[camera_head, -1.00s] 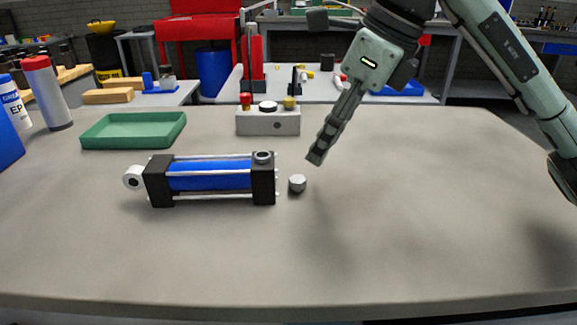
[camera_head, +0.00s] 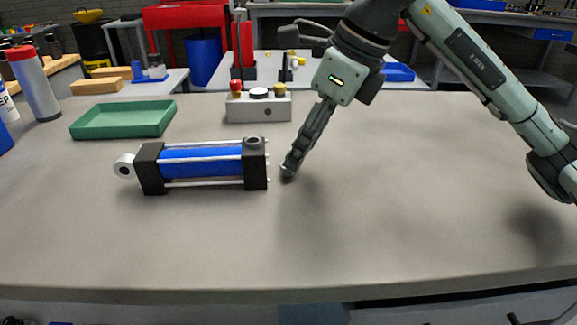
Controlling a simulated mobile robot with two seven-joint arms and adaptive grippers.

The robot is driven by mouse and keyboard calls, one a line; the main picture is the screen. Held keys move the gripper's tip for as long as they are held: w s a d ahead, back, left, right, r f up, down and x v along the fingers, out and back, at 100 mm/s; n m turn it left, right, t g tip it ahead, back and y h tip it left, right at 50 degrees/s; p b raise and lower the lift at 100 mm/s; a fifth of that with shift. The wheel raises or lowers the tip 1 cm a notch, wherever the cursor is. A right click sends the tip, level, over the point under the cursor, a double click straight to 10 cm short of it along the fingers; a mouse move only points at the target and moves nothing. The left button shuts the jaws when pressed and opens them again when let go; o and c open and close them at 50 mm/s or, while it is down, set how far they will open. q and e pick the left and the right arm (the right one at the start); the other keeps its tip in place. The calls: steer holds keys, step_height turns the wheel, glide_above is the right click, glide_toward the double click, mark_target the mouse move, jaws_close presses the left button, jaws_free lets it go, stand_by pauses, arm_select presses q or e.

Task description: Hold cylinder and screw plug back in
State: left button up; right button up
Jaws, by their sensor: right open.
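The cylinder (camera_head: 203,165) lies on its side on the table, left of centre. It has a blue barrel, black end blocks, silver rods and a white eye at its left end. A round port (camera_head: 254,142) shows on top of its right end block. My right gripper (camera_head: 289,170) points down just right of the cylinder, its fingertips close to the table. The fingers overlap in this view and hide the small metal plug that lay there. The right gripper is open; whether the plug sits between its fingers cannot be seen. My left gripper is not in view.
A green tray (camera_head: 122,119) stands behind the cylinder at the left. A grey button box (camera_head: 258,107) stands behind it. A grey and red bottle (camera_head: 35,85) is at the far left. The table's right and front are clear.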

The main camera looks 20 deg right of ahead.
steer(key=x, duration=0.2)
steer(key=shift+a+f, duration=0.25)
steer(key=shift+f, duration=0.05)
steer(key=shift+w+a+f, duration=0.15)
steer(key=shift+f, duration=0.25)
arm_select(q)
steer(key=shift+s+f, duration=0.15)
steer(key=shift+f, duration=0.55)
arm_select(e)
steer(key=shift+c, duration=0.6)
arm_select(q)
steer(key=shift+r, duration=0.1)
arm_select(e)
jaws_close()
